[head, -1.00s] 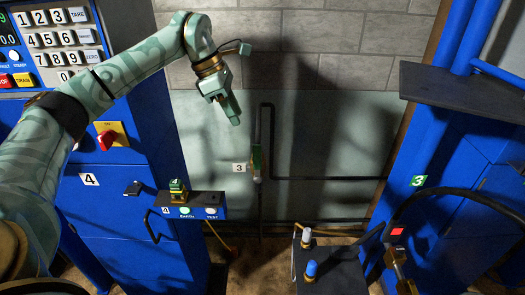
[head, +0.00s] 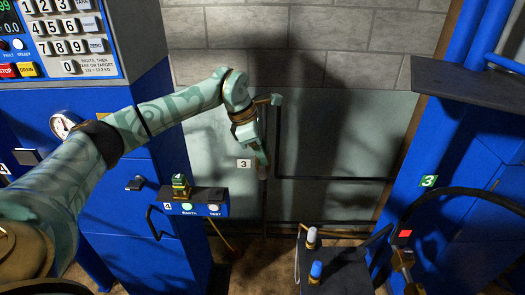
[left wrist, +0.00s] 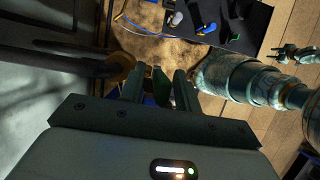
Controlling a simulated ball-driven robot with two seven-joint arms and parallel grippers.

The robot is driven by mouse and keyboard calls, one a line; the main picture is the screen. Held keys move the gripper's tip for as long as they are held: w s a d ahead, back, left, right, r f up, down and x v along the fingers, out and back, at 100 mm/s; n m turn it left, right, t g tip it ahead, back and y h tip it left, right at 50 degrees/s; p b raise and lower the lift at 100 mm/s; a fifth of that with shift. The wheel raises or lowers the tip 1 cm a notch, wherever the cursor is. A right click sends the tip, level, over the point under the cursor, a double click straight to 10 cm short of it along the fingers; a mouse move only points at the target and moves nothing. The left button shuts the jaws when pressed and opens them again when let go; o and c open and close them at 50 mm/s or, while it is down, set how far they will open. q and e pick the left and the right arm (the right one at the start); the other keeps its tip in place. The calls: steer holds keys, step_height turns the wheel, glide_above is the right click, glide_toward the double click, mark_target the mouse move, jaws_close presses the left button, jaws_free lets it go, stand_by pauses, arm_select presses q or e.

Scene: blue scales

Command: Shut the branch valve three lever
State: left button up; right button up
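The branch valve three stands low on the back wall, marked by a white "3" plate (head: 243,163). A pale tip (head: 263,173) shows just below my left gripper (head: 261,157), which covers most of the lever in the head view. In the left wrist view my left gripper (left wrist: 160,90) has its two dark green fingers apart. A narrow greenish piece, seemingly the lever (left wrist: 161,86), stands between them; contact cannot be made out.
A dark pipe (head: 335,179) runs right from the valve along the wall. A blue cabinet with a small shelf (head: 195,194) stands left of it. A dark stand (head: 335,275) with white and blue knobs is in front, right. A blue frame (head: 480,170) rises at right.

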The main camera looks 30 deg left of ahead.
arm_select(q)
jaws_close()
